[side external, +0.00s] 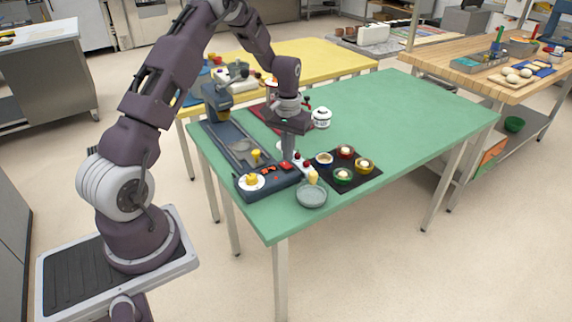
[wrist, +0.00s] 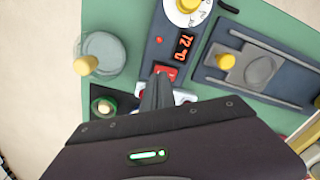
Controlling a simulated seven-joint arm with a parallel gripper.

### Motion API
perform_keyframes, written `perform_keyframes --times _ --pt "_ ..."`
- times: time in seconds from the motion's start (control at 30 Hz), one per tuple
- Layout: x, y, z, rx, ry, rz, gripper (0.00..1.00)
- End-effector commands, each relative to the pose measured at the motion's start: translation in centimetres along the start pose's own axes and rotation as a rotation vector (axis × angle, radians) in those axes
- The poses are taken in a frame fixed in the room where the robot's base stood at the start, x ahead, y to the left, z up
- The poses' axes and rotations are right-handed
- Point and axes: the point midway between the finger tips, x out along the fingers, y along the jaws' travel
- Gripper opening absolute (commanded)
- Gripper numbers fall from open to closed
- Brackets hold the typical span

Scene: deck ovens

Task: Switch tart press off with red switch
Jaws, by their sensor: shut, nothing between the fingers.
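The tart press (side external: 268,186) is a dark blue machine at the near left corner of the green table. Its front panel also shows in the wrist view (wrist: 204,22), with a lit red display (wrist: 184,47) that appears to read 72 °C. The red switch (wrist: 166,71) sits beside the display; it also shows in the side view (side external: 286,165). My gripper (side external: 288,158) points down, shut and empty, with its fingertips (wrist: 160,78) right at the red switch and partly covering it. I cannot tell whether they touch it.
A white dial with a yellow knob (wrist: 187,5) and a small red light (wrist: 159,40) are on the panel. The table's right half is clear.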

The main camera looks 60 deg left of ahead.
Motion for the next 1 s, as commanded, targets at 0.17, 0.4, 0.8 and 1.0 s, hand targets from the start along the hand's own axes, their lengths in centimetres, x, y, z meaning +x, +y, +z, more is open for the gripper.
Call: perform_keyframes --times 0.17,0.4,0.8,1.0 --pt "0.0 0.0 0.0 0.0 0.0 0.0 0.0" --pt "0.1 0.0 0.0 0.0 0.0 0.0 0.0" --pt "0.7 0.0 0.0 0.0 0.0 0.0 0.0" --pt "1.0 0.0 0.0 0.0 -0.001 0.0 0.0"
